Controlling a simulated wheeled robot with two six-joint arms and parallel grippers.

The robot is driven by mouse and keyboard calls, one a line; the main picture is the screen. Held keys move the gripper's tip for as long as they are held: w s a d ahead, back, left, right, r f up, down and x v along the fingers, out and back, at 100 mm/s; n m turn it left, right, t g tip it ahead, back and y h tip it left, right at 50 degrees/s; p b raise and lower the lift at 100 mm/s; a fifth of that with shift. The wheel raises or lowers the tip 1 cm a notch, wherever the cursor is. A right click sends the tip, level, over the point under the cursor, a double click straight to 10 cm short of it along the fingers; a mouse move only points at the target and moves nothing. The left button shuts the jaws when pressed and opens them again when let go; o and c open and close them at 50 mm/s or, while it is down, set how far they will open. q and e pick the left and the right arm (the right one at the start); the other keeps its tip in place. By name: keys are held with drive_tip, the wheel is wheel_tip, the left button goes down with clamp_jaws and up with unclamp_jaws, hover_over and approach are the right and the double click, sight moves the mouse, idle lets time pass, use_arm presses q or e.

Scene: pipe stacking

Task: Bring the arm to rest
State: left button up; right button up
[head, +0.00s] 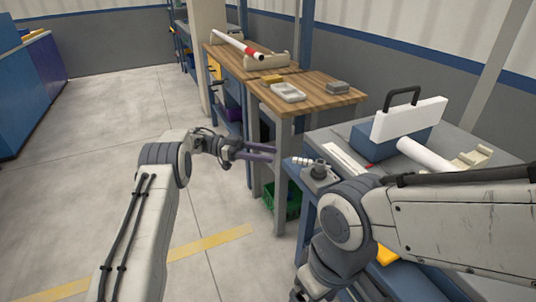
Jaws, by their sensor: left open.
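My left arm comes up from the lower left, and its gripper (274,152) is open and empty. Its two dark fingers point right, towards the workbenches, and they appear in front of a wooden bench's leg. My right arm (450,225) comes in from the right and bends down at a round dark joint in front of the near bench. Its gripper is not visible. A white pipe (424,154) lies at a cream holder (472,158) on the near bench.
The near grey bench (340,130) bears a blue box with a white panel and black handle (408,120), and a small grey fixture (318,170). The middle wooden bench (312,88) holds a white tray (288,93). A green bin (288,200) sits below. Floor at left is clear.

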use_arm(q)
drive_tip(key=w+d+r+n+t+y, duration=0.3)
drive_tip(key=w+d+r+n+t, duration=0.15)
drive_tip(key=d+r+t, duration=0.3)
drive_tip(key=w+d+r+n+t+y, duration=0.3)
drive_tip(key=d+r+n+t, duration=0.2)
drive_tip(key=d+r+t, duration=0.25)
drive_tip(key=s+a+f+n+g+y, duration=0.1)
drive_tip(key=s+a+f+g+y, duration=0.3)
drive_tip(key=s, duration=1.2)
drive_tip(key=s+a+f+n+g+y, duration=0.1)
drive_tip(key=s+a+f+g+y, duration=0.4)
drive_tip(key=s, duration=1)
drive_tip(key=s+a+f+n+g+y, duration=0.15)
drive_tip(key=s+a+f, duration=0.35)
drive_tip(key=s, duration=1.1)
wheel_tip(320, 180, up, 21)
drive_tip(key=d+g+p, duration=0.1)
drive_tip(key=p, duration=2)
drive_tip(key=shift+s+p, duration=0.35)
drive_tip(key=shift+p, duration=0.05)
drive_tip(key=shift+d, duration=0.1)
